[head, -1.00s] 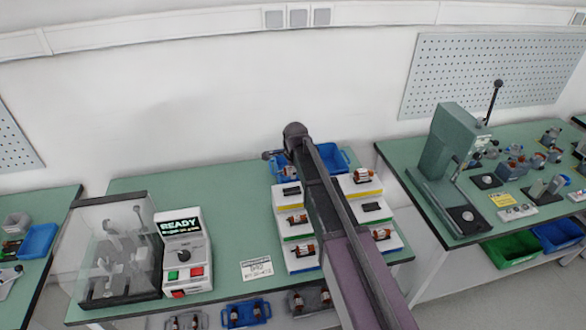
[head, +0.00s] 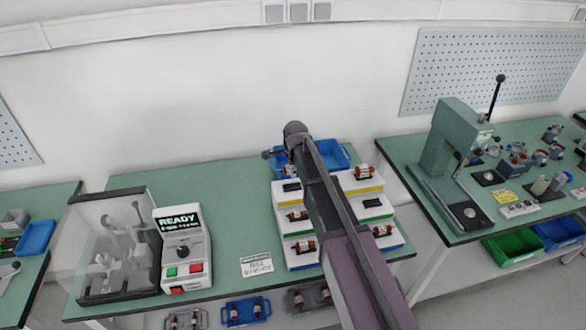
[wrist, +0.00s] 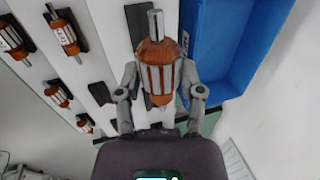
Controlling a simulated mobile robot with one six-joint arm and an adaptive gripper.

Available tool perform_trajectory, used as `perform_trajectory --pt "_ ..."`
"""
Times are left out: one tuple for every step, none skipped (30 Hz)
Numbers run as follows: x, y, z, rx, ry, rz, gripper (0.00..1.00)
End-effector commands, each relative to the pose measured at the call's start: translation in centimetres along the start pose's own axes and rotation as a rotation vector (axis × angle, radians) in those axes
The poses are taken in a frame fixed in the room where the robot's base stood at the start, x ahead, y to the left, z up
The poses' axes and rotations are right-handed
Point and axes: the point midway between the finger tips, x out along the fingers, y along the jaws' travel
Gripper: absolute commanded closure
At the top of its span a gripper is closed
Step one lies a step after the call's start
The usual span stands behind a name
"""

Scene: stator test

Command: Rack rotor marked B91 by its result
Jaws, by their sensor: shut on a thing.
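In the wrist view my gripper (wrist: 160,85) is shut on a rotor (wrist: 157,55) with copper-orange ends, pale bars and a silver shaft pointing up the picture. No mark is legible on it. Beneath and left of it are white racks with black cradles, some empty and some holding rotors (wrist: 62,32). In the head view the stepped racks have yellow, green and blue edges. Left of my arm, the yellow step (head: 287,203) has an empty cradle; green and blue hold rotors. Right of it, yellow and blue hold rotors; the green step's cradle (head: 372,203) is empty. My arm hides the gripper there.
Blue bins (head: 333,150) stand behind the racks; one (wrist: 232,45) is close right of the held rotor. A tester (head: 183,250) reading READY and a clear-guarded fixture (head: 115,255) stand left. A printed card (head: 256,265) lies mid-table. A green press (head: 450,150) stands on the right table.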

Motion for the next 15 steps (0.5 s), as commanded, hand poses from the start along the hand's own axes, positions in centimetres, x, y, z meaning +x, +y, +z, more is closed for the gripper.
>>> perform_trajectory --pt "0.5 0.1 0.0 0.0 0.0 0.0 1.0" --pt "0.7 0.2 0.0 0.0 0.0 0.0 1.0" --pt "0.8 0.2 0.0 0.0 0.0 0.0 1.0" --pt "1.0 0.3 0.0 0.0 0.0 0.0 1.0" --pt "1.1 0.3 0.0 0.0 0.0 0.0 1.0" --pt "1.3 0.3 0.0 0.0 0.0 0.0 1.0" --pt "1.5 0.4 0.0 0.0 0.0 0.0 1.0" --pt "1.6 0.4 0.0 0.0 0.0 0.0 1.0" --pt "1.8 0.5 0.0 0.0 0.0 0.0 1.0" --pt "1.9 0.5 0.0 0.0 0.0 0.0 1.0" --pt "2.1 0.6 0.0 0.0 0.0 0.0 1.0" --pt "2.3 0.6 0.0 0.0 0.0 0.0 1.0" --pt "2.4 0.6 0.0 0.0 0.0 0.0 1.0" --pt "2.5 0.7 0.0 0.0 0.0 0.0 1.0" --pt "2.7 0.7 0.0 0.0 0.0 0.0 1.0"
